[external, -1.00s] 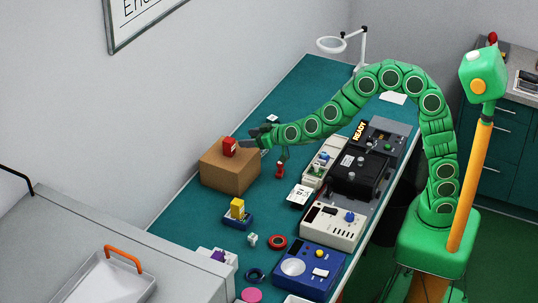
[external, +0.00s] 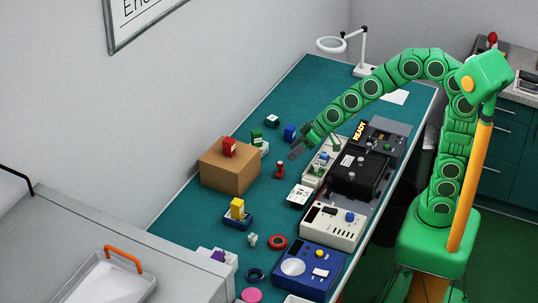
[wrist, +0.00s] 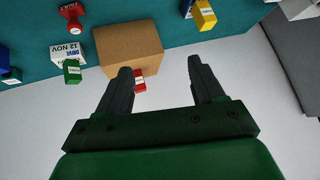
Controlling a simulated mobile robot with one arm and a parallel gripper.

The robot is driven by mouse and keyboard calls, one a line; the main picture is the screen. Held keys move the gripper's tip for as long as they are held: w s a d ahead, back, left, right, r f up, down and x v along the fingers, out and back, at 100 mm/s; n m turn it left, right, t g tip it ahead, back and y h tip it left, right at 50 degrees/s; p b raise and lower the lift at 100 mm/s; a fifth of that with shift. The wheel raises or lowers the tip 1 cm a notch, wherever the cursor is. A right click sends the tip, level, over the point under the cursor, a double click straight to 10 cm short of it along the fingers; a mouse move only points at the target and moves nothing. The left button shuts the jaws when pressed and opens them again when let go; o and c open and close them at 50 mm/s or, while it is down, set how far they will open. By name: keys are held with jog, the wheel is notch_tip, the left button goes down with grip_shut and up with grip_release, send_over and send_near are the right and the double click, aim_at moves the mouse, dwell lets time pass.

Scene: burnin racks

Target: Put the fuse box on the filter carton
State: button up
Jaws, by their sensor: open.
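The filter carton (external: 228,175) is a brown cardboard box on the green bench near the wall. A small red box (external: 229,147) with a pale label, which I take to be the fuse box, rests on top of it. The label is too small to read. My gripper (external: 298,151) is to the right of the carton, above the bench, apart from both and empty. In the wrist view the carton (wrist: 128,42) lies beyond my open fingers (wrist: 160,68). The red box (wrist: 140,84) shows there partly behind the left finger.
A green box (external: 257,135), a white box (external: 264,148) and a blue box (external: 290,133) stand behind the carton. A red stamp (external: 280,170) stands to its right. A yellow box (external: 238,207) sits on a blue base in front. Instruments (external: 332,225) line the right edge.

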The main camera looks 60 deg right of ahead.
jog(key=s+d+g+h, duration=0.1)
jog(key=s+d+g, duration=0.2)
jog(key=s, duration=0.8)
jog(key=s+d+m+g+h, duration=0.1)
jog(key=s+d+g, duration=0.2)
jog(key=s+d, duration=0.4)
jog(key=s+d+m+g+h, duration=0.1)
jog(key=s+d, duration=0.5)
jog(key=s, duration=1.1)
jog(key=shift+s+f+g+h, duration=0.15)
jog(key=shift+f+g+h, duration=0.3)
jog(key=shift+g, duration=0.65)
jog(key=shift+o, duration=0.5)
